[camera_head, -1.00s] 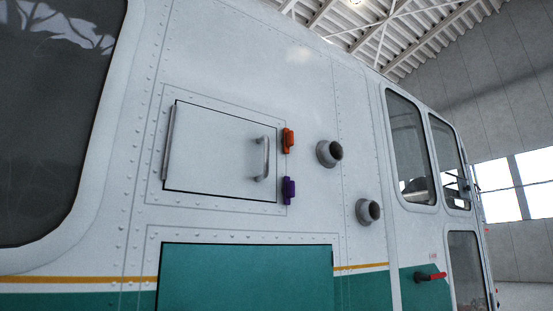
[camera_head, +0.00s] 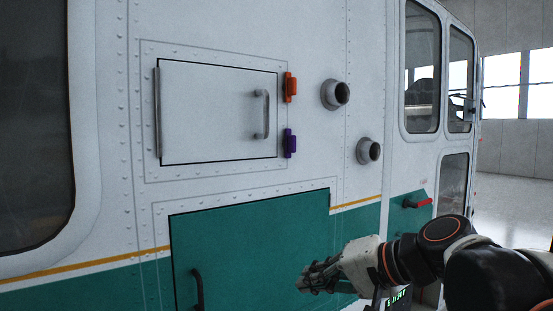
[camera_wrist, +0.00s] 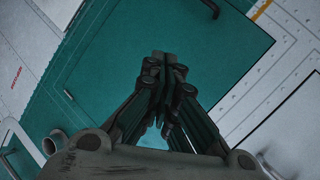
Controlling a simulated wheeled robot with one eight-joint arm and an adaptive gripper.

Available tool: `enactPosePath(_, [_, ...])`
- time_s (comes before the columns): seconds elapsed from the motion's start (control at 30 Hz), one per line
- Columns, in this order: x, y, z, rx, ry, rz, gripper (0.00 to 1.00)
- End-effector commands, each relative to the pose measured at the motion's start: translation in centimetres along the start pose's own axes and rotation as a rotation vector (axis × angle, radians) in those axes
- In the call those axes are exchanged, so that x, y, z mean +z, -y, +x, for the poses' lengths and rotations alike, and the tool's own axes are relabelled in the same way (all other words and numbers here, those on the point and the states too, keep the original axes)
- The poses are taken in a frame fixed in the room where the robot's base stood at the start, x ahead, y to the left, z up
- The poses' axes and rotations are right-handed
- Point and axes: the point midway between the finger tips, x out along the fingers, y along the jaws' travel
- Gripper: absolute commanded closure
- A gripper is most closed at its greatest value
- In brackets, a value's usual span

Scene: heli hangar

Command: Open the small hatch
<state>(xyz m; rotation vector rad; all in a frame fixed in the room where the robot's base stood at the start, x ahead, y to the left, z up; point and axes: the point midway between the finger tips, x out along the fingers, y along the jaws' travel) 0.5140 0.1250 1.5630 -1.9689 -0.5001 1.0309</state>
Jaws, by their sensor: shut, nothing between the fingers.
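The small hatch (camera_head: 215,112) is a white square panel in the upper side of the helicopter, with a dark gap around it; it looks shut. It has a grey vertical bar handle (camera_head: 262,115) near its right edge and a hinge strip (camera_head: 157,113) on its left edge. An orange latch (camera_head: 290,87) and a purple latch (camera_head: 290,143) sit just right of it, one above the other. My gripper (camera_head: 303,285) is shut and empty, below and right of the hatch, in front of the green panel. In the wrist view the closed fingers (camera_wrist: 165,62) point over green surface.
A larger green door (camera_head: 250,240) with a dark handle (camera_head: 197,288) lies below the hatch. Two round grey pipe stubs (camera_head: 336,95) (camera_head: 369,151) stick out to the right. A red handle (camera_head: 417,203) is further right. Hangar floor is open at far right.

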Motion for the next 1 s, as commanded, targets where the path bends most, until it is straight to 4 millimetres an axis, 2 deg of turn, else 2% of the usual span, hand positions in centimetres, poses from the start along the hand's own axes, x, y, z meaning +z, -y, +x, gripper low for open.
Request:
enactPosePath(0.03, [-2.0,3.3,-1.1,-0.041,-0.002,0.026,1.0])
enactPosePath(0.1, [-4.0,6.6,-1.9,-0.104,-0.004,0.065,1.0])
enactPosePath(0.3, [-10.5,15.3,-4.7,-0.284,-0.02,0.179,1.0])
enactPosePath(0.43, [-14.3,19.7,-6.6,-0.387,-0.03,0.256,1.0])
enactPosePath(0.6, [-17.3,22.7,-8.2,-0.472,-0.036,0.33,1.0])
enactPosePath(0.73, [-17.8,23.4,-8.5,-0.495,-0.038,0.351,1.0])
enactPosePath(0.87, [-17.8,23.8,-7.6,-0.497,-0.036,0.353,1.0])
enactPosePath(1.0, [-18.0,24.8,-5.5,-0.497,-0.035,0.352,1.0])
